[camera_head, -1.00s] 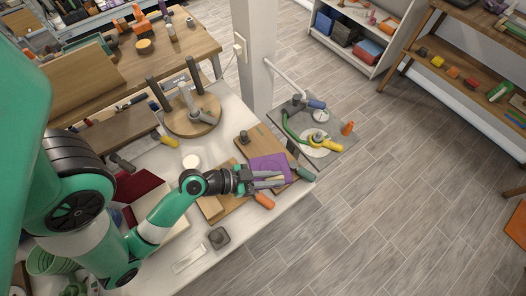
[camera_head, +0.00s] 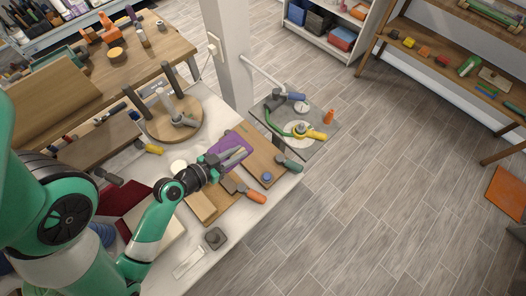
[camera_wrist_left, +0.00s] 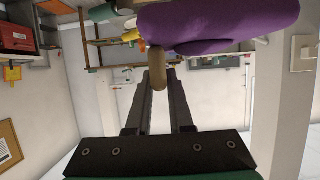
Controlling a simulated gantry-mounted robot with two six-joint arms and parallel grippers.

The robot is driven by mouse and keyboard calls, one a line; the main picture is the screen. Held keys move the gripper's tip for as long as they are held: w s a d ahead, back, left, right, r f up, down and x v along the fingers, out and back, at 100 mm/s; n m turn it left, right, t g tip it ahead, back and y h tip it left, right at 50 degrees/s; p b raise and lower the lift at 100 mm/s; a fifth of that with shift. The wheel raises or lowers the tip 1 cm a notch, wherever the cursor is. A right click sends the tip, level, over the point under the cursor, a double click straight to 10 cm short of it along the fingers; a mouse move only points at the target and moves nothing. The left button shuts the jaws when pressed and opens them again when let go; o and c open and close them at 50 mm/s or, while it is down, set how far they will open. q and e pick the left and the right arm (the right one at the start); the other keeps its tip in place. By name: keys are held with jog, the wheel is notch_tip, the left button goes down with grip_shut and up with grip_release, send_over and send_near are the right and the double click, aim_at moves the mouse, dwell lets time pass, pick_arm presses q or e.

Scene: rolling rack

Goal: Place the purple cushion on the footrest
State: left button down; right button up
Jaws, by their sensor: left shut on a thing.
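The purple cushion (camera_head: 234,141) is raised at the end of my left gripper (camera_head: 228,158), above the wooden board near the table's right edge. In the left wrist view the cushion (camera_wrist_left: 225,20) fills the top, beyond the fingertips. My left gripper (camera_wrist_left: 158,80) is shut on a tan wooden peg (camera_wrist_left: 157,62) that reaches up to the cushion. I cannot tell for certain which thing is the footrest; the wooden board (camera_head: 262,152) with a blue knob (camera_head: 267,177) lies below the cushion. My right gripper is not in view.
A round wooden base (camera_head: 158,130) with dark upright posts stands at the back. An orange-handled tool (camera_head: 256,196) and a green-handled one (camera_head: 291,165) lie near the edge. A white post (camera_head: 228,60) rises behind the table. A low grey stand (camera_head: 318,140) stands beyond the edge.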

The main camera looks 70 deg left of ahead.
pick_arm(q)
jog(key=w+f+b, duration=0.1)
jog(key=w+f, duration=0.2)
jog(key=w+a+f+b, duration=0.1)
jog(key=w+f+b, duration=0.1)
jog(key=w+f, duration=0.1)
jog(key=w+f+b, duration=0.2)
jog(key=w+f, duration=0.2)
jog(key=f, duration=0.1)
jog(key=shift+a+f, duration=0.15)
jog(key=shift+a, duration=0.2)
jog(key=shift+r, duration=0.2)
jog(key=c, duration=1.3)
grip_release()
jog(key=shift+f, duration=0.15)
jog(key=o, duration=0.5)
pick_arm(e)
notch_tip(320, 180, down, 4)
